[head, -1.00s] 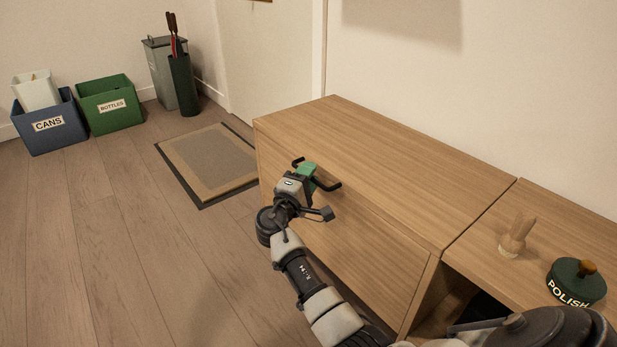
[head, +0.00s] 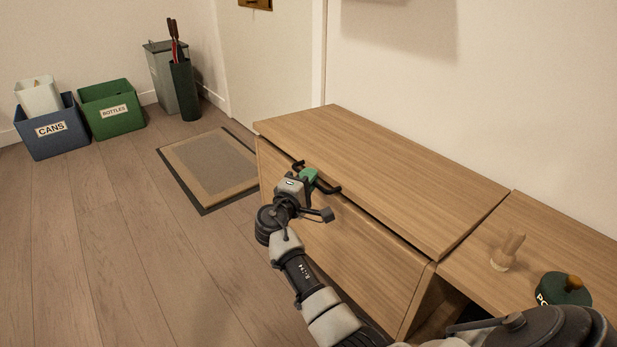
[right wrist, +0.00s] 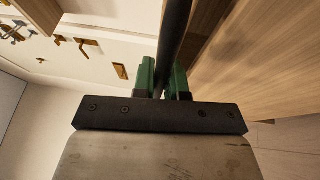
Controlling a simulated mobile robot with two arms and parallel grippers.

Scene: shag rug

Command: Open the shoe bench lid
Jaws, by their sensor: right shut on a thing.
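The shoe bench (head: 400,170) is a long wooden box against the wall on the right. Its front panel, the lid (head: 345,235), carries a black bar handle (head: 331,189) near the upper edge. A narrow dark gap shows between the lid's upper edge and the bench top, so the lid is slightly tilted out. My right gripper (head: 308,175) is shut on the handle. In the right wrist view the dark handle bar (right wrist: 176,35) runs between the green fingertips (right wrist: 163,82). My left gripper is not in view.
A wooden brush (head: 507,252) and a green polish tin (head: 563,290) stand on the lower surface at right. A doormat (head: 208,168) lies left of the bench. Blue cans bin (head: 52,130) and green bottles bin (head: 112,108) stand far left. The floor before the bench is clear.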

